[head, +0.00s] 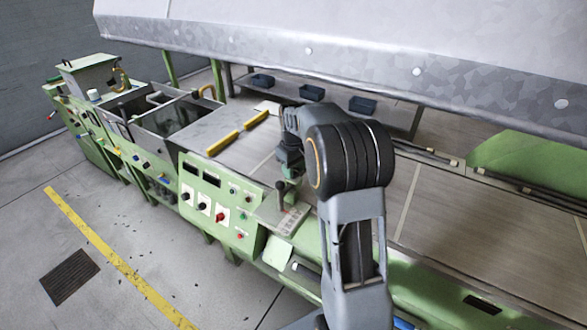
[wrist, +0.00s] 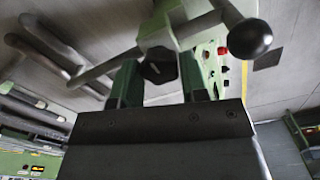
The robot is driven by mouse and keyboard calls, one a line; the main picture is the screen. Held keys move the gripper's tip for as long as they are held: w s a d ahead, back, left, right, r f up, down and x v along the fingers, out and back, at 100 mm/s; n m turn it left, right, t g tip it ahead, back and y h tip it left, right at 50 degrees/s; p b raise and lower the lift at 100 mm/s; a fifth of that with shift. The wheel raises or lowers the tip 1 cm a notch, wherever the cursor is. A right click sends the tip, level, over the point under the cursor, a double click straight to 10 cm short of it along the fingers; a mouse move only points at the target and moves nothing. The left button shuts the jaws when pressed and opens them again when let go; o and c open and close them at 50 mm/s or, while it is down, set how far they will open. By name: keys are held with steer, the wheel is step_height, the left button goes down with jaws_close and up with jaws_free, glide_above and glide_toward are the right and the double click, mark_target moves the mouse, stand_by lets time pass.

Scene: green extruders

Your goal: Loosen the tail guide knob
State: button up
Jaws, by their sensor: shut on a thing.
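A metal lever with a black ball end (wrist: 250,39) passes just beyond the knob. In the head view my gripper (head: 288,172) is over the green machine, by the small stand at the near edge of its bed. The knob cannot be made out there.
A green control panel (head: 214,203) with switches stands just left of my gripper. A tank section (head: 158,108) lies farther left. A large grey hood (head: 330,45) overhangs the bed. Dark blue bins (head: 311,93) sit behind.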

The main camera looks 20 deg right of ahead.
steer(key=o, duration=0.9)
step_height(320, 180, up, 14)
steer(key=shift+f, duration=0.1)
stand_by(0.5)
step_height(320, 180, down, 5)
steer(key=s+m, duration=0.2)
steer(key=m, duration=0.1)
steer(key=s+a+f+t, duration=0.1)
steer(key=s+a, duration=0.2)
steer(key=s, duration=0.3)
steer(key=s+a+f+t, duration=0.1)
steer(key=s+a+t, duration=0.1)
steer(key=s+a, duration=0.2)
steer(key=s+a+f+t, duration=0.1)
steer(key=s+a, duration=0.2)
steer(key=s, duration=0.6)
steer(key=shift+s+a, duration=0.3)
steer(key=shift+s, duration=0.1)
